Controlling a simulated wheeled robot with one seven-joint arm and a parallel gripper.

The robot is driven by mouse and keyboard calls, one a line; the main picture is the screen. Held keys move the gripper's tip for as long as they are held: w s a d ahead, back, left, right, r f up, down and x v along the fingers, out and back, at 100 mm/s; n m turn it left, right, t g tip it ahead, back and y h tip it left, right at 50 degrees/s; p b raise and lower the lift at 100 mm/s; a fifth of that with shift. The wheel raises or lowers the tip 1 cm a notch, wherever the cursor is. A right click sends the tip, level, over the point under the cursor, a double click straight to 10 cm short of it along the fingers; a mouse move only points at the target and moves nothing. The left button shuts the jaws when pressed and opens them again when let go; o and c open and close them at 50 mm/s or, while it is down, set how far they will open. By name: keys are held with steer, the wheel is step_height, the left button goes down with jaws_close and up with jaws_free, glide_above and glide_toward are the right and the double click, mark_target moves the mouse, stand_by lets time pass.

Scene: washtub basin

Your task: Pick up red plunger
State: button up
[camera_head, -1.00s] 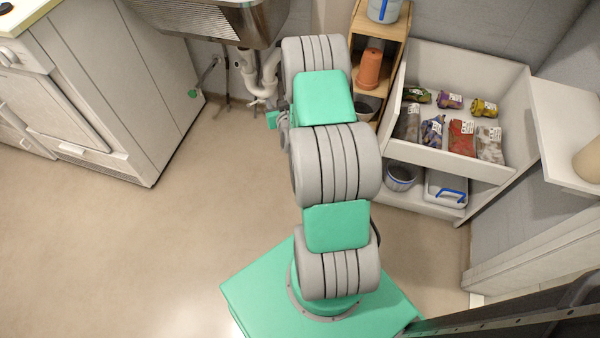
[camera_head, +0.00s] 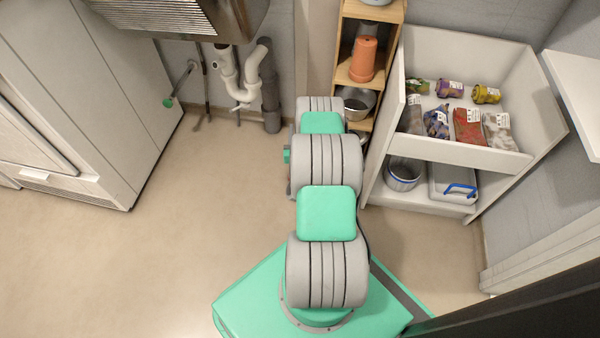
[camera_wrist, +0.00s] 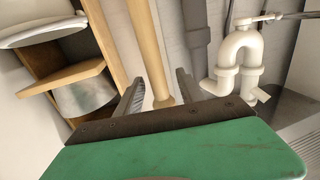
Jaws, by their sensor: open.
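No red plunger cup shows in either view. In the wrist view, which looks upside down, a tan wooden rod (camera_wrist: 150,55) with a wider end stands between the two fingers of my gripper (camera_wrist: 159,77). It looks like a plunger handle, and its other end runs out of the frame. The fingers are open, one on each side of the rod. I cannot tell how far the rod is beyond the fingertips. In the head view my arm hides the gripper and the rod.
White drain pipes (camera_head: 228,75) hang under the metal basin (camera_head: 180,12). A wooden shelf (camera_head: 350,82) holds an orange pot (camera_head: 364,60) and a metal bowl (camera_head: 358,104). A white shelf unit (camera_head: 455,152) holds several bags. The floor (camera_head: 190,225) at left is clear.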

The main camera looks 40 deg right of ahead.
steer(key=shift+x, duration=1.4)
steer(key=shift+c, duration=0.5)
jaws_close()
